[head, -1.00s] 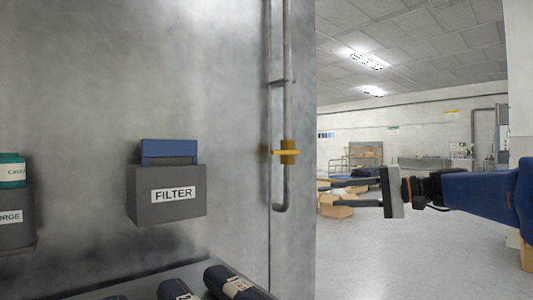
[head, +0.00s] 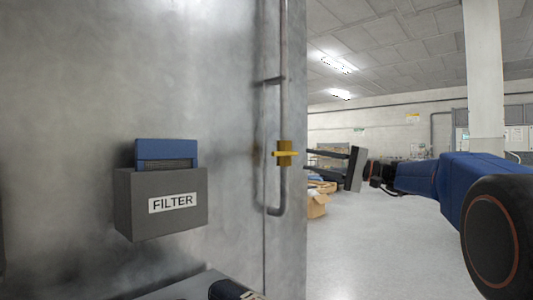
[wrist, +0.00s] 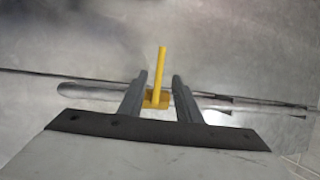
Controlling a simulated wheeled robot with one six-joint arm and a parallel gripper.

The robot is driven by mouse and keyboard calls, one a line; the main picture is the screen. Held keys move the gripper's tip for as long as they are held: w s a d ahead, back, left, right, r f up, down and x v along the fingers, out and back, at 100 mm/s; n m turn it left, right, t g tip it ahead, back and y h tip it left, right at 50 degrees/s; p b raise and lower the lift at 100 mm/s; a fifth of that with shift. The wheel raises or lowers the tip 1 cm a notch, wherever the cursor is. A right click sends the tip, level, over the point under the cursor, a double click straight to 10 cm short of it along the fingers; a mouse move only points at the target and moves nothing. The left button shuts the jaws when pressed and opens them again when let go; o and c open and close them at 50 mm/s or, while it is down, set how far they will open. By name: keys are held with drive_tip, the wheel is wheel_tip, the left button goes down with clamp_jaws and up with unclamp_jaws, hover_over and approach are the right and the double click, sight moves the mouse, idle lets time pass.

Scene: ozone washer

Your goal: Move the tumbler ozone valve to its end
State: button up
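The yellow valve (head: 284,153) sits on a vertical grey pipe at the right edge of the metal wall. Its yellow handle (head: 275,153) lies horizontal in the head view. In the wrist view the handle (wrist: 160,72) stands up from the yellow valve body (wrist: 157,99), between the fingers in the picture. My gripper (head: 308,158) is open, with its fingers pointing left toward the valve. In the wrist view my gripper's fingers (wrist: 160,80) are spread on either side of the handle, with gaps on both sides. I cannot tell how far the fingertips reach along the handle.
A grey box (head: 160,205) labelled FILTER, with a blue-topped part (head: 166,150) in it, is on the wall left of the valve. The grey pipe (head: 284,60) runs above and below the valve. Cardboard boxes (head: 317,205) stand behind, and open floor (head: 375,255) lies to the right.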

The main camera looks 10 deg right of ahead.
sight(283, 154)
drive_tip(key=x, duration=1.5)
clamp_jaws()
